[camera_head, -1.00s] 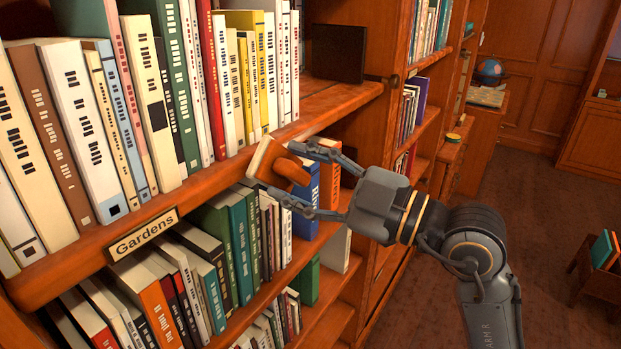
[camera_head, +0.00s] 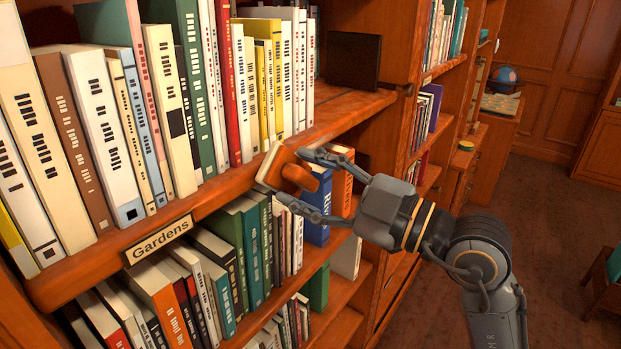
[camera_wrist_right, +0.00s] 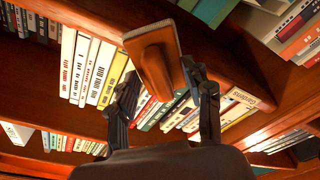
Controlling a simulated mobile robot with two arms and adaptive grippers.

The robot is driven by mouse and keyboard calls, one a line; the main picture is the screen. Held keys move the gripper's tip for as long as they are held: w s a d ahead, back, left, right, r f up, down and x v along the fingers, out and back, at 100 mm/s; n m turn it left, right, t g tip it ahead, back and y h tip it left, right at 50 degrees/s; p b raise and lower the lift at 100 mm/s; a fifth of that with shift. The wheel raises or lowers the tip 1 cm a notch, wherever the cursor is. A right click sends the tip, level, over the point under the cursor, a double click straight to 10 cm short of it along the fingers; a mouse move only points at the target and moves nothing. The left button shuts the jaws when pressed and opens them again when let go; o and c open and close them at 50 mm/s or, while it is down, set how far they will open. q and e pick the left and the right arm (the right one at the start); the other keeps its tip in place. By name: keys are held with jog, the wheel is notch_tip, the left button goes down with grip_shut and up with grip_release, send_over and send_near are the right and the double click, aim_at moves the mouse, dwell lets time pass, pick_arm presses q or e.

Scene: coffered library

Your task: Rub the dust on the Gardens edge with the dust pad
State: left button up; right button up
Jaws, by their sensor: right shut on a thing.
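The dust pad (camera_head: 271,164) has a pale face and an orange-brown handle. My right gripper (camera_head: 294,178) is shut on its handle. The pad is at the front edge of the Gardens shelf (camera_head: 222,194), to the right of the "Gardens" label (camera_head: 157,240); I cannot tell whether it touches the wood. I cannot make out dust on the edge. My left gripper is not in view.
Upright books (camera_head: 105,130) fill the left of the Gardens shelf, their spines near its edge. A dark panel (camera_head: 352,60) stands at its right end. Blue (camera_head: 317,195) and orange (camera_head: 342,180) books stand on the shelf below, behind my gripper. Open floor (camera_head: 550,230) lies right.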

jog(key=shift+w+a, duration=0.25)
jog(key=shift+a, duration=0.15)
jog(key=shift+d, duration=0.1)
